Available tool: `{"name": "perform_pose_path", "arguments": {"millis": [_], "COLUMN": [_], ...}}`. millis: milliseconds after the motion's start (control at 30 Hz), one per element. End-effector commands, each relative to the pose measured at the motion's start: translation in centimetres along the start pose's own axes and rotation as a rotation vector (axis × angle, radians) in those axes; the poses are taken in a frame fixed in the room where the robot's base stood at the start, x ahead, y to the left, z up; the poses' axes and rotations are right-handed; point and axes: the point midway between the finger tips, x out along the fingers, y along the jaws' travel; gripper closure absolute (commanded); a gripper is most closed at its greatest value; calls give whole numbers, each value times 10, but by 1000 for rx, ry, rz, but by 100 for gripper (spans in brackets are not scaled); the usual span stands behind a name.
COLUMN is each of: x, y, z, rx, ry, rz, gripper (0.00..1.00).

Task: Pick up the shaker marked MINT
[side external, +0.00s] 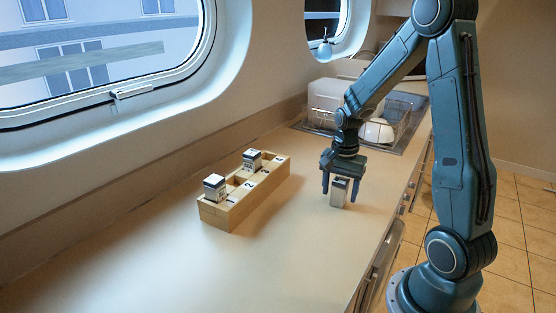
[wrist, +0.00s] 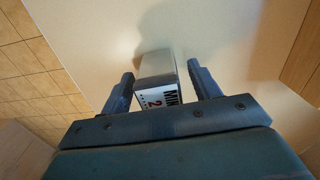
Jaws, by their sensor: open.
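The MINT shaker (wrist: 158,84) shows in the wrist view as a small box with a metallic side and a white label reading "MIN" and "2". In the side external view this shaker (side external: 339,192) stands upright on the counter, to the right of the wooden rack. My gripper (side external: 340,197) is directly above it, pointing down, with one finger on each side. In the wrist view my gripper (wrist: 162,80) is open, and gaps show between the shaker and both fingers.
A wooden rack (side external: 238,212) with numbered slots stands left on the counter (side external: 270,262). It holds a white shaker (side external: 215,188) in front and another (side external: 252,160) farther back. A dish rack (side external: 390,118) with dishes is behind my gripper. The counter edge is to the right.

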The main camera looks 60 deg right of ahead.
Motion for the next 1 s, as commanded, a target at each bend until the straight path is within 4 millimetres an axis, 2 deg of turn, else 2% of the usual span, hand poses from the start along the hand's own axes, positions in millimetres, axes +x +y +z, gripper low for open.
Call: {"name": "perform_pose_path", "arguments": {"millis": [367,600,1000], "x": [0,0,-4], "y": [0,0,0], "z": [0,0,0], "rx": [0,0,0], "ry": [0,0,2], "rz": [0,0,-2], "gripper": [40,87,88]}}
